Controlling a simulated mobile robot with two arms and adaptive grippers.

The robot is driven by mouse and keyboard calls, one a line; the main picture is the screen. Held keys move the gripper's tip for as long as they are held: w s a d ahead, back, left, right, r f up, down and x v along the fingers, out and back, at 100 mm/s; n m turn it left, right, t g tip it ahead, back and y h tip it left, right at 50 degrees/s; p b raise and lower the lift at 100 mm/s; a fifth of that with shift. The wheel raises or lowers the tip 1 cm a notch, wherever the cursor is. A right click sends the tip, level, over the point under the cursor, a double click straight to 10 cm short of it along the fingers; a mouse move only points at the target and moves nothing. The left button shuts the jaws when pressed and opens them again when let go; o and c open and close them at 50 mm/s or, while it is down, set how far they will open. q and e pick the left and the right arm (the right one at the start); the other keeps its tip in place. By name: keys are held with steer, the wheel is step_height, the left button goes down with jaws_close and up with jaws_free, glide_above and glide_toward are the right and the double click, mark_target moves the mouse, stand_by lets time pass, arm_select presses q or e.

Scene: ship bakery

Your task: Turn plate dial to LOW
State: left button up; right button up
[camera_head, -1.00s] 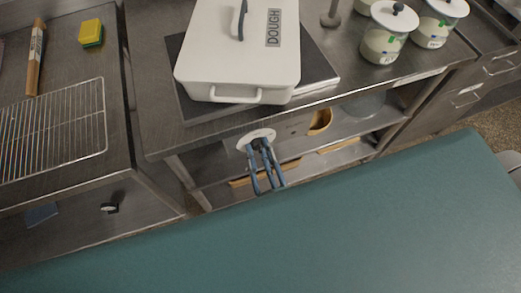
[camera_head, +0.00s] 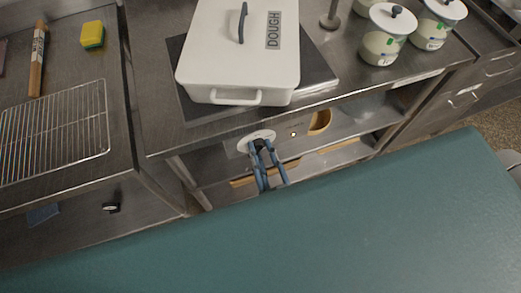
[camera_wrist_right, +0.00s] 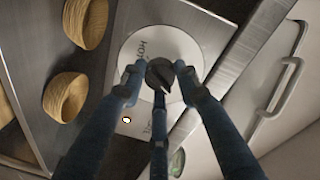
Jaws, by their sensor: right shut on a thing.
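The plate dial has a round white face (camera_wrist_right: 140,45) and a dark knob (camera_wrist_right: 160,72), on the metal front panel below the counter. In the right wrist view, "HOT" reads sideways at the face's left, and other lettering low on the face is partly hidden. The knob has a pale mark on its lower right side. The dial face also shows in the head view (camera_head: 243,143). My right gripper (camera_wrist_right: 159,80) has its blue fingers around the knob and is shut on it. My left gripper is in neither view.
A small lit lamp (camera_head: 293,134) sits on the panel right of the dial. A white DOUGH box (camera_head: 205,60) stands on a dark plate (camera_head: 320,72) above. Enamel canisters (camera_head: 382,48) stand at right. A wire rack (camera_head: 60,130) lies left.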

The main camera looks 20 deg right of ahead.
steer(key=m, duration=0.4)
steer(key=shift+d, duration=0.1)
steer(key=shift+m+y, duration=0.3)
steer(key=shift+m, duration=1.4)
steer(key=o, duration=1.2)
steer(key=shift+c, duration=0.2)
steer(key=s, duration=1.2)
steer(key=shift+r, duration=0.45)
steer(key=shift+d, duration=0.1)
